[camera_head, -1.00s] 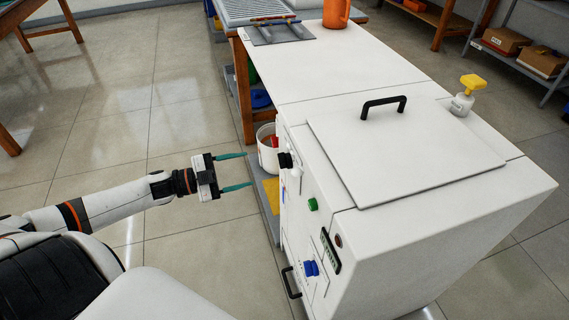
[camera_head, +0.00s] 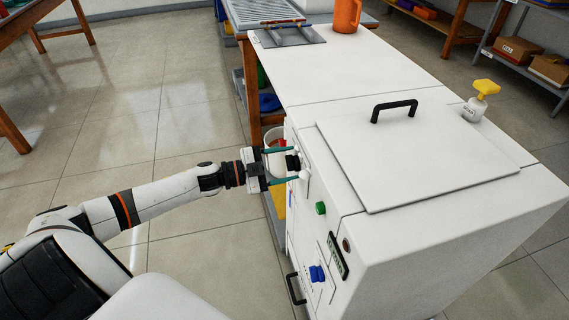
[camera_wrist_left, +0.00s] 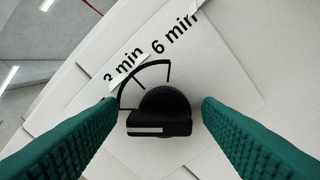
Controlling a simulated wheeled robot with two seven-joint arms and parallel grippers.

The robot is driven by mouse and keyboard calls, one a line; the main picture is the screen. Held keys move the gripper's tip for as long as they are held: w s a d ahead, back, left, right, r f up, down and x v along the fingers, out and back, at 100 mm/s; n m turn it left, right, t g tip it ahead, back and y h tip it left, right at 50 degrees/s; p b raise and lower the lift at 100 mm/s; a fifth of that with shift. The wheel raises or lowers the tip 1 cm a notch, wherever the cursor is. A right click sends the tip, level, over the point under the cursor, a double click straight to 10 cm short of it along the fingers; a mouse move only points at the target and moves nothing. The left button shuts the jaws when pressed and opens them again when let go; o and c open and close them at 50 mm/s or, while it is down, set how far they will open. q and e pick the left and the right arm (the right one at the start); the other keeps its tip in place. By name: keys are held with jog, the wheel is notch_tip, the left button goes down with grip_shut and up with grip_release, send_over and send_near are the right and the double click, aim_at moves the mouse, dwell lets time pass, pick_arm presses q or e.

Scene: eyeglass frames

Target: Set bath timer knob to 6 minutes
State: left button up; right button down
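The black bath timer knob (camera_head: 292,163) is on the left side face of the white cabinet (camera_head: 400,245). In the left wrist view the knob (camera_wrist_left: 160,112) shows a white mark pointing left, near the lower left end of the printed arc. The "3 min" label (camera_wrist_left: 124,68) is up and left of the knob, and the "6 min" label (camera_wrist_left: 175,34) is above it. My left gripper (camera_head: 299,164) is open, with its green fingers on either side of the knob and gaps showing on both sides. My right gripper is out of view.
A green button (camera_head: 320,208), a small display (camera_head: 338,256) and a blue knob (camera_head: 317,273) are on the same cabinet face. A lid with a black handle (camera_head: 394,107) is on top. A white bucket (camera_head: 275,148) stands behind the gripper. The floor at left is clear.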

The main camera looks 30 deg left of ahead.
pick_arm(q)
jog(key=c, duration=0.9)
jog(key=shift+o, duration=0.2)
